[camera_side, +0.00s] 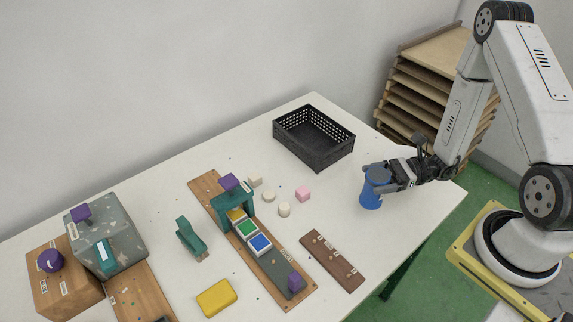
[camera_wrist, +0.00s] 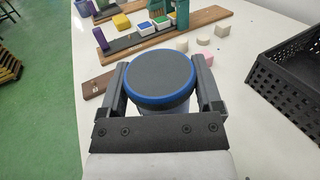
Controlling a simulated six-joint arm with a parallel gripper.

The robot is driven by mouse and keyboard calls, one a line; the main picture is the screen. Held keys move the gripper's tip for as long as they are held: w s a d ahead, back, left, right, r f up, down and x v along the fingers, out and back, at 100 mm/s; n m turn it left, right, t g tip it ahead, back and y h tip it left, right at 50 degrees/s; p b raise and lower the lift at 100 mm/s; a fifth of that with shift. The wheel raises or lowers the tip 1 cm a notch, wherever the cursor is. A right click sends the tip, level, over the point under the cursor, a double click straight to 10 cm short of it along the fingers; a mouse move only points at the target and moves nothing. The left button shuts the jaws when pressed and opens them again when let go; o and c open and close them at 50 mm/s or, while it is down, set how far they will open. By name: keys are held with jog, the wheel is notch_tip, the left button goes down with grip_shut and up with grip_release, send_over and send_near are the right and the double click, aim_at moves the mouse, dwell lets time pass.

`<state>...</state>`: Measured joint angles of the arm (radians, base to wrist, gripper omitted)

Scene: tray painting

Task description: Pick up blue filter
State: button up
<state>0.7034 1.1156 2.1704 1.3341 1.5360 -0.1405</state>
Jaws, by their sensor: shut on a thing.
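The blue filter (camera_side: 371,197) is a blue cylinder with a darker top, at the right part of the white table in the side view. My gripper (camera_side: 377,178) is shut on its upper part from the right. In the wrist view, the blue filter (camera_wrist: 160,78) shows a grey round top with a blue rim, and the fingers of my gripper (camera_wrist: 162,90) lie on both sides of it. It looks upright. I cannot tell whether its base touches the table.
A black basket (camera_side: 314,140) stands behind the filter. A brown strip (camera_side: 332,262) and a wooden board (camera_side: 275,280) with coloured squares lie to the left. Small pale blocks and a pink block (camera_side: 303,194) sit between. The table's right edge is close to the filter.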

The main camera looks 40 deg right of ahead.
jog(key=shift+r, duration=2.9)
